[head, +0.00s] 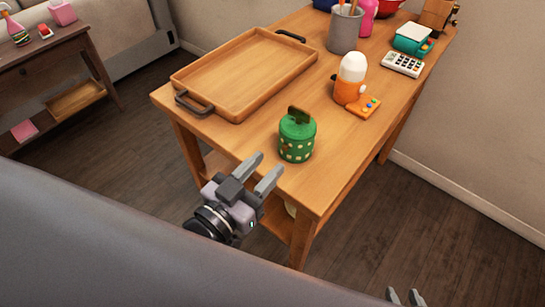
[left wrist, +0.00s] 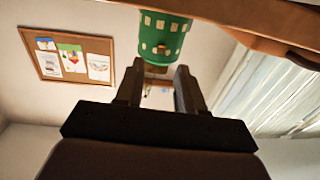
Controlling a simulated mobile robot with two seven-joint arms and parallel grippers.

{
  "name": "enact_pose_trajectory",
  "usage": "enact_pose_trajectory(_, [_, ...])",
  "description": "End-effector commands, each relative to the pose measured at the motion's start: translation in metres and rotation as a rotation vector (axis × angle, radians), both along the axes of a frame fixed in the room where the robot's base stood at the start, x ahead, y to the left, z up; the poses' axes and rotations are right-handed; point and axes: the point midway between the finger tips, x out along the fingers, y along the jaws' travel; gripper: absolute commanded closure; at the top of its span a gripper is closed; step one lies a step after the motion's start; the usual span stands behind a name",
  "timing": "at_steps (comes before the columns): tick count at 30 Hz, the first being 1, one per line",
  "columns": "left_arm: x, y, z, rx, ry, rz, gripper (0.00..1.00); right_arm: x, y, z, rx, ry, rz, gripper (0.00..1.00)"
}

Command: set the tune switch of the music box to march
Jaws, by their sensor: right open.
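A green round box with pale square dots and a dark green key-like piece on top (head: 296,138), which appears to be the music box, stands upright near the table's front edge. It also shows in the left wrist view (left wrist: 165,38), upside down at the top. A small reddish spot shows on its left side; I cannot read any switch setting. My left gripper (head: 269,163) is open and empty, just in front of the box and apart from it; its fingers also show in the left wrist view (left wrist: 158,78). My right gripper (head: 404,293) is open at the bottom edge, far from the table.
A wooden tray (head: 205,75) with dark handles lies behind left of the green box. An orange device with a white dome (head: 350,88), a calculator (head: 403,64) and a grey cup (head: 344,32) stand behind. The table's front right corner (head: 315,200) is clear.

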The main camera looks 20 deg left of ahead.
Motion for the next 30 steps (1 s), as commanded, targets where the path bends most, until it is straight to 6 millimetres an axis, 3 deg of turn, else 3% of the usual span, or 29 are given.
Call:
enact_pose_trajectory(9, [-0.024, 0.007, 0.0, 0.001, 0.0, 0.0, 0.62, 0.0, 0.0, -0.004, 0.0, 0.0, 0.0, 0.57])
enact_pose_trajectory(21, [-0.025, 0.009, -0.005, 0.005, 0.012, 0.002, 0.62, 0.0, 0.0, -0.003, 0.0, 0.0, 0.0, 0.57])
enact_pose_trajectory(23, [-0.025, 0.012, -0.019, 0.015, 0.052, 0.008, 0.62, 0.0, 0.0, -0.003, 0.0, 0.0, 0.0, 0.57])
enact_pose_trajectory(25, [-0.027, 0.018, -0.048, 0.04, 0.134, 0.02, 0.62, 0.0, 0.0, -0.002, 0.0, 0.0, 0.0, 0.57])
enact_pose_trajectory(30, [-0.047, 0.044, -0.137, 0.108, 0.398, 0.055, 0.62, 0.0, 0.0, -0.001, 0.0, 0.0, 0.0, 0.57])
